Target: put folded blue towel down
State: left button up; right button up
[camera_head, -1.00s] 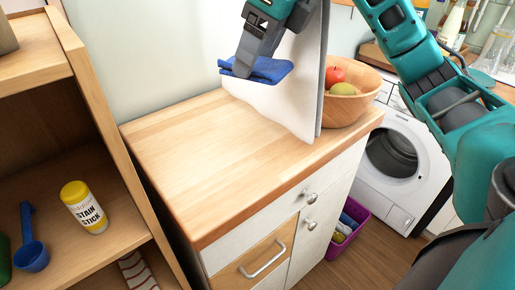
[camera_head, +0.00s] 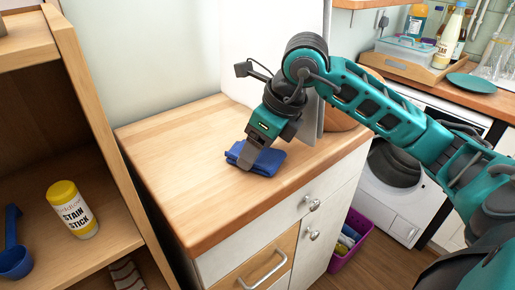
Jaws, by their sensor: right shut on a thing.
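The folded blue towel (camera_head: 266,162) is at the wooden countertop (camera_head: 172,148) of the white cabinet, near the middle of its right half. It appears to lie flat on the top or just touch it. The gripper hides part of the towel. My left gripper is not in view.
A white upright panel (camera_head: 250,60) stands behind the towel. My arm mostly hides a wooden bowl (camera_head: 338,118). The countertop's left half is clear. A shelf with a stain stick (camera_head: 73,210) and blue scoop (camera_head: 14,258) stands left.

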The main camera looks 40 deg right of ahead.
jog(key=shift+f, duration=0.15)
jog(key=shift+f, duration=0.1)
jog(key=o, duration=0.7)
jog(key=shift+c, duration=0.2)
jog(key=shift+r, duration=0.25)
jog(key=p+v, duration=0.1)
jog(key=v, duration=1)
jog(key=shift+s+r, duration=0.25)
jog(key=shift+r, duration=0.05)
